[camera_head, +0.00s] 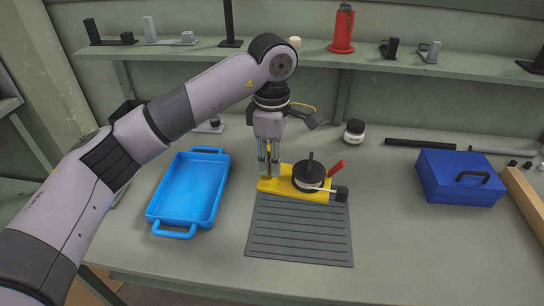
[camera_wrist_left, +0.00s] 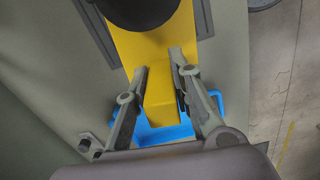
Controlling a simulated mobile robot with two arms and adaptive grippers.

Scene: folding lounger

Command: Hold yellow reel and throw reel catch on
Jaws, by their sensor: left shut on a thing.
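The yellow reel (camera_head: 284,189) sits at the back edge of a dark ribbed mat (camera_head: 300,230) on the bench. It has a yellow base, a dark round spool (camera_head: 309,178) with an upright post, a red lever (camera_head: 336,167) and a black knob (camera_head: 341,194) at its right end. The lever is tilted up to the right. My left gripper (camera_head: 269,168) points down and is shut on the narrow left end of the yellow base. In the left wrist view the two fingers (camera_wrist_left: 159,64) flank the yellow part of the reel (camera_wrist_left: 131,48). My right gripper is out of view.
A blue tray (camera_head: 190,190) lies left of the reel. A blue toolbox (camera_head: 458,178) stands to the right, with a dark rod (camera_head: 420,144) behind it. A small jar (camera_head: 354,132) stands behind the reel. A shelf (camera_head: 200,51) runs along the back.

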